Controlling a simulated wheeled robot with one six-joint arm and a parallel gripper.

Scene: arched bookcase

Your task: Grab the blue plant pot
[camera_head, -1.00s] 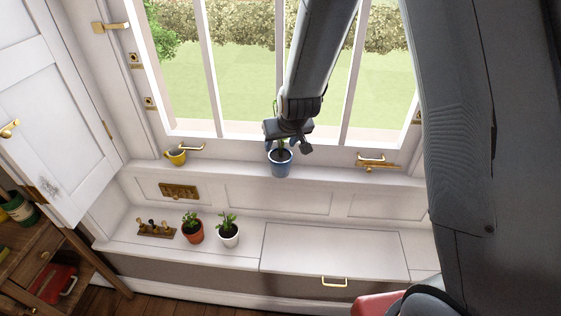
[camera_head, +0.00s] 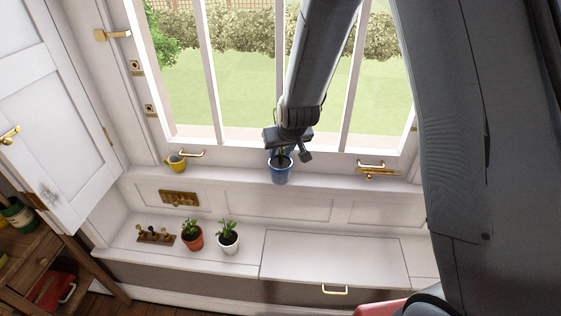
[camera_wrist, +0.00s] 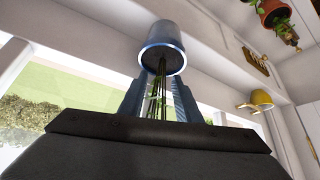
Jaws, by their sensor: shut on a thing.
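The blue plant pot (camera_head: 280,173) is at the window sill, below my gripper (camera_head: 283,150) in the head view. In the wrist view the blue pot (camera_wrist: 164,42) appears upside down, with its plant stems between the two fingers of my gripper (camera_wrist: 165,85). The fingers are shut on the pot's plant or rim; the exact contact is hard to tell. Part of the plant is hidden behind my gripper in the head view. I cannot tell whether the pot's base touches the sill.
A yellow pot (camera_head: 176,163) stands on the sill to the left. A terracotta pot (camera_head: 192,240) and a white pot (camera_head: 228,243) with plants stand on the lower ledge. The window frame (camera_head: 213,75) is close behind. A white cabinet door (camera_head: 62,110) stands at left.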

